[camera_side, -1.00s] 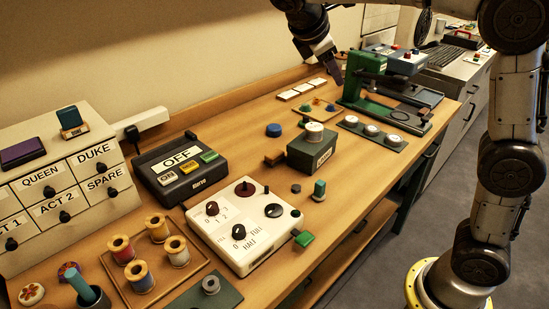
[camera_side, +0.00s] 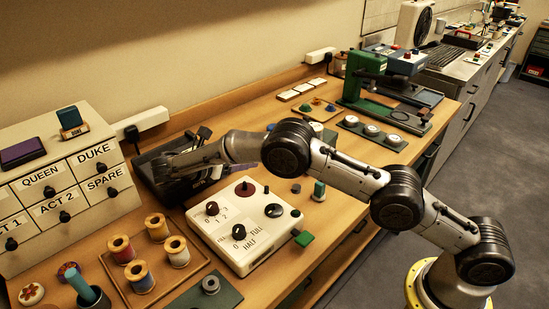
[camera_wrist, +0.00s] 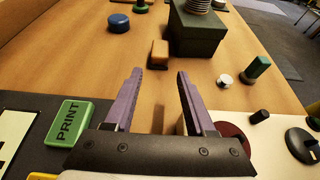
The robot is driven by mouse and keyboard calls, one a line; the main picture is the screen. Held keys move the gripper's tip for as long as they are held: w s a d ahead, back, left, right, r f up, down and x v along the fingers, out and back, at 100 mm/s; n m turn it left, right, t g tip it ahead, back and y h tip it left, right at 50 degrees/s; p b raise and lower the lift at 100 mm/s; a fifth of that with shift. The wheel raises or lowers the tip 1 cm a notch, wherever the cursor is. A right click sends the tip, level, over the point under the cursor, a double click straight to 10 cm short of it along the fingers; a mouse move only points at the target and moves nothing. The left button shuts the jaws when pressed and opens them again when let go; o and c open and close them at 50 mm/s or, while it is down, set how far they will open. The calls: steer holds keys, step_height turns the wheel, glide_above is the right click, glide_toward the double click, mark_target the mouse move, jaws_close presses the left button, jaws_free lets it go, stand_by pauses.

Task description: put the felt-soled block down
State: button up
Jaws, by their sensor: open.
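My gripper (camera_wrist: 160,73) is open in the wrist view, its two purple fingers apart with bare table between their tips. A small wooden block (camera_wrist: 159,53) stands on the table beyond the tips, apart from them, beside a dark green box. It may be the felt-soled block; its underside is hidden. A darker brown patch shows low between the fingers, too unclear to name. In the side view my gripper (camera_side: 210,173) is low over the black button box (camera_side: 157,184), partly hidden by my wrist. My arm hides the wooden block there.
The white control panel (camera_side: 246,226) lies just in front of my gripper. A blue round piece (camera_wrist: 118,22), the dark green box (camera_wrist: 196,33) and a green-topped peg (camera_wrist: 257,69) stand beyond. Thread spools (camera_side: 157,227) stand front left. Table around the wooden block's left is clear.

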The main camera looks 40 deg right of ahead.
steer(key=x, duration=1.3)
jaws_close()
